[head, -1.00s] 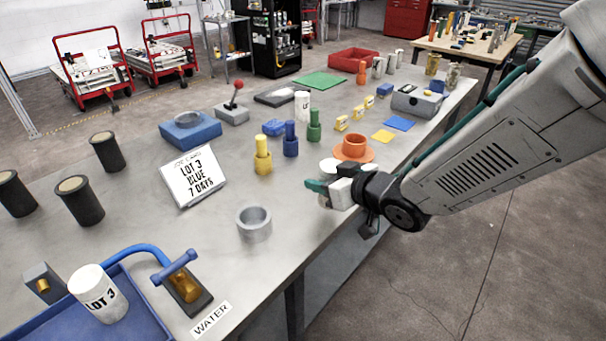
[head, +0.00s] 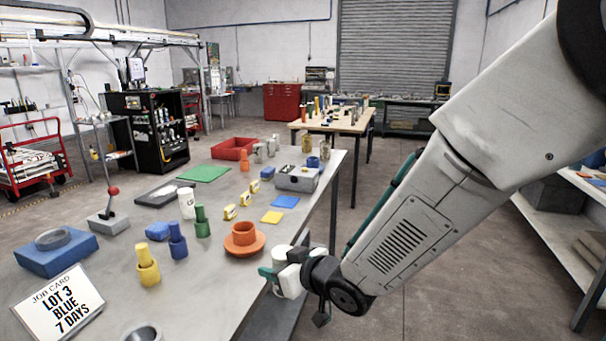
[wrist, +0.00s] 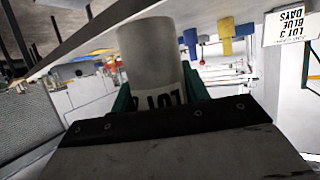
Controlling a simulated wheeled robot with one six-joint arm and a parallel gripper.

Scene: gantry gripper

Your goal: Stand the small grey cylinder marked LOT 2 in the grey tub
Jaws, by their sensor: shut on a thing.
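In the wrist view the cylinder (wrist: 158,55) stands up between the teal fingers. Its printed label begins with LOT, and the figure is partly hidden by the gripper. A round, open grey tub (head: 142,334) is cut off by the bottom edge of the head view, so its inside barely shows.
The orange flanged part (head: 243,238) is close to my gripper. Yellow (head: 148,270), blue (head: 177,243) and green (head: 202,222) stepped parts stand left of it. A job card (head: 60,305) leans at the lower left. A white cylinder (head: 186,203) stands farther back.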

